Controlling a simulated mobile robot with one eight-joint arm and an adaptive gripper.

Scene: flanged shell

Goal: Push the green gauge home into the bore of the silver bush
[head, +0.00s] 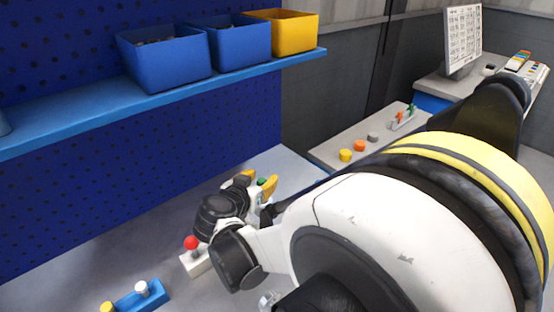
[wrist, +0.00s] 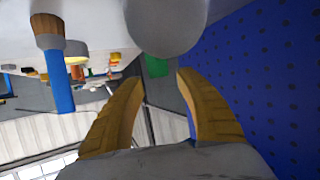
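My gripper (head: 258,183) is over the bench, with two yellow fingers standing apart. In the wrist view the fingers (wrist: 161,78) are also apart, with a gap between the tips. A green piece, which looks like the green gauge (wrist: 155,66), shows just beyond the tips, and green also shows by the fingers in the head view (head: 262,182). A pale grey rounded body (wrist: 168,25) hides its upper part in the wrist view. I cannot tell whether that body is the silver bush. The bore is not visible.
A white block with a red ball knob (head: 191,243) stands beside my wrist. A blue block (head: 140,294) carries white and yellow knobs. A blue shelf (head: 160,100) holds blue and yellow bins above. A blue pegboard (head: 130,190) lies behind. A side bench (head: 350,137) holds small coloured pieces.

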